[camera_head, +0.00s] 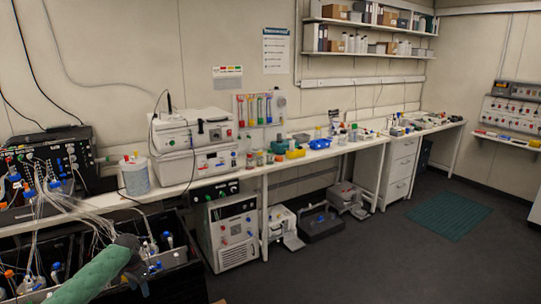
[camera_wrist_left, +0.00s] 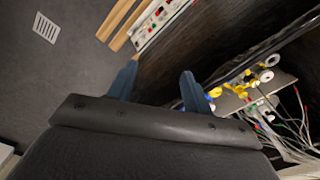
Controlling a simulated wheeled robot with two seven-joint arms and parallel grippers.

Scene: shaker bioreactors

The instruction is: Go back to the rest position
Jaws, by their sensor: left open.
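My left arm, in a green sleeve, comes in at the bottom left of the head view. Its dark gripper (camera_head: 137,277) hangs at the end, over the front of the black-framed bioreactor bay. In the left wrist view my left gripper (camera_wrist_left: 157,86) shows two blue fingers spread apart with nothing between them. Bioreactor vessels with tubes and yellow and white fittings (camera_wrist_left: 248,85) lie to the right of the fingers there. My right gripper is in neither view.
A black control unit (camera_head: 45,160) with many tubes stands behind the bay. A long white bench (camera_head: 345,146) runs along the wall with instruments and small containers. A floor-standing machine (camera_head: 232,235) is under it. The dark floor is open towards a green mat (camera_head: 447,215).

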